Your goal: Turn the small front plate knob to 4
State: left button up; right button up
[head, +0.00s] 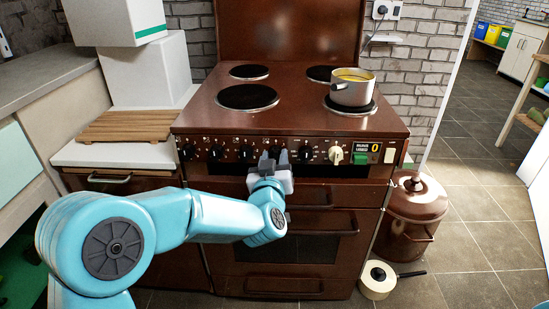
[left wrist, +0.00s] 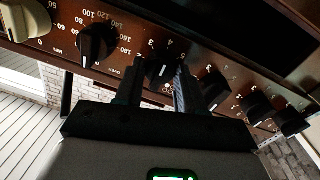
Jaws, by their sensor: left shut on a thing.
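A row of black knobs runs along the stove's brown front panel. My left gripper (head: 273,156) is at the panel, shut on one black knob, the one just left of the oven knob (head: 305,154) in the head view. In the left wrist view, the fingers (left wrist: 158,85) stand on either side of this knob (left wrist: 160,67). The printed digits 3 and 4 show beside it. A pale mark shows on the knob, but I cannot tell exactly which digit it points to. My right gripper is in neither view.
A pot (head: 352,92) with yellow contents stands on the front right hot plate. A cream knob (head: 336,155) and a green switch (head: 361,158) are further right on the panel. A brown lidded bin (head: 413,205) and a small pan (head: 377,281) stand on the floor at right.

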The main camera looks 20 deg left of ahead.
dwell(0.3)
pick_arm(q)
jog(key=o, duration=1)
jog(key=shift+o, duration=0.2)
jog(key=p+v, duration=0.1)
jog(key=v, duration=1.5)
jog(key=shift+s, duration=0.2)
